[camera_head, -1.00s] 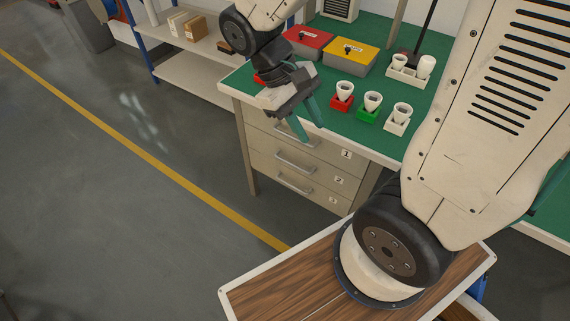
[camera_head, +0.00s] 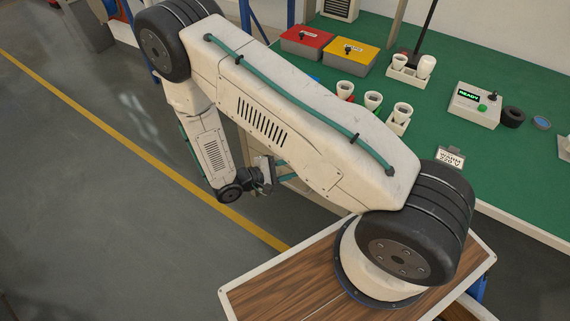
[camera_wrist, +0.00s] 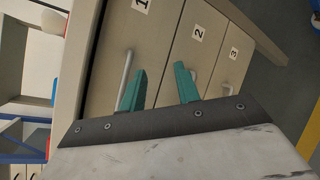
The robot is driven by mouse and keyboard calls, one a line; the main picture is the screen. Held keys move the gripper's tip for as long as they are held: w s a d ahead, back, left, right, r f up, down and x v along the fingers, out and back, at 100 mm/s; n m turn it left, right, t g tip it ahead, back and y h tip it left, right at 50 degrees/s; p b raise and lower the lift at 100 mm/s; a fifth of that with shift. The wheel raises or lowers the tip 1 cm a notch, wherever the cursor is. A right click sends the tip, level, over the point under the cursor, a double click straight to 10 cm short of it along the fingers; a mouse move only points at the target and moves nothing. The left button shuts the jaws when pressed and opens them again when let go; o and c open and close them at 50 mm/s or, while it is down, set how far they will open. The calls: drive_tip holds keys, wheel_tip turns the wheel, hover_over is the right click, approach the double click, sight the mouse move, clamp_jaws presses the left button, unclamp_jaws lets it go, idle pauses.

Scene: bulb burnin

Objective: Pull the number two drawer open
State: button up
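The number two drawer (camera_wrist: 200,48) is a beige front in the wrist view, between drawer one (camera_wrist: 136,30) and drawer three (camera_wrist: 232,70). All the fronts look closed. A small part of a pale handle (camera_wrist: 193,73) on drawer two shows beside my right-hand finger, which hides the rest. Drawer one's handle (camera_wrist: 125,72) lies by the left-hand finger. My gripper (camera_wrist: 160,88) is open, its teal fingers apart and pointing at the fronts, with nothing seen between them. In the head view my gripper (camera_head: 286,171) is low by the bench front, and my arm hides most of the drawers.
Open floor (camera_head: 120,210) lies left of the bench.

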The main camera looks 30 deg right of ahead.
drive_tip(key=w+a+f+m+t+y, duration=0.2)
drive_tip(key=w+f+t, duration=0.55)
drive_tip(key=f, duration=0.35)
drive_tip(key=x, duration=0.7)
drive_tip(key=shift+d+r, duration=0.15)
drive_tip(key=shift+d, duration=0.15)
clamp_jaws()
